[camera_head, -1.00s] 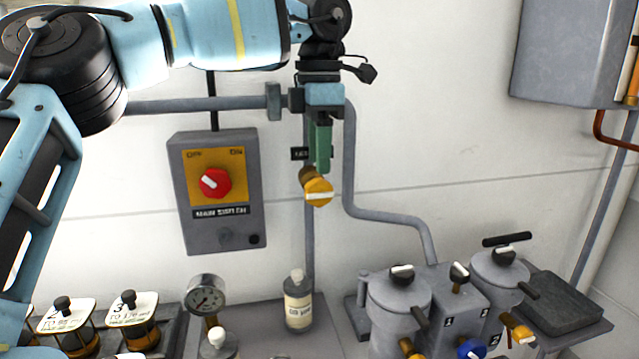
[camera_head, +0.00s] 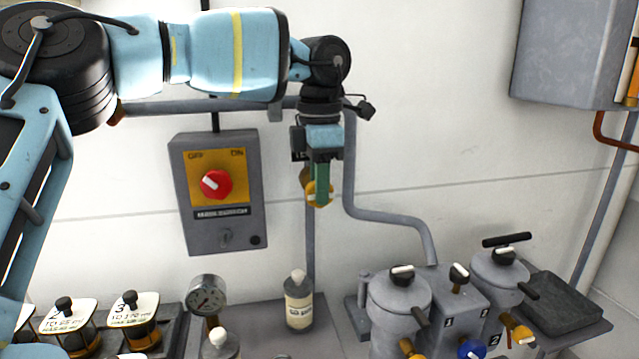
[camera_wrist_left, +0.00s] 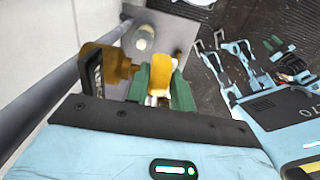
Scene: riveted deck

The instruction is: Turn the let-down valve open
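The let-down valve's yellow knob (camera_head: 309,191) sits on the vertical wall pipe, right of the switch box. My left gripper (camera_head: 320,198) hangs in front of it, fingers pointing down, and hides most of the knob and its white mark. In the left wrist view the orange-yellow knob (camera_wrist_left: 160,72) lies between the two green fingers (camera_wrist_left: 160,92), with the brass valve body (camera_wrist_left: 110,65) to its left. The fingers are apart, one on each side of the knob; I cannot tell whether they touch it.
The main switch box (camera_head: 218,225) with a red knob is left of the valve. A gauge (camera_head: 207,295) and a bottle (camera_head: 298,300) stand below. Grey pots (camera_head: 398,300) with valves stand lower right. A grey pipe (camera_head: 385,217) bends close to the gripper's right.

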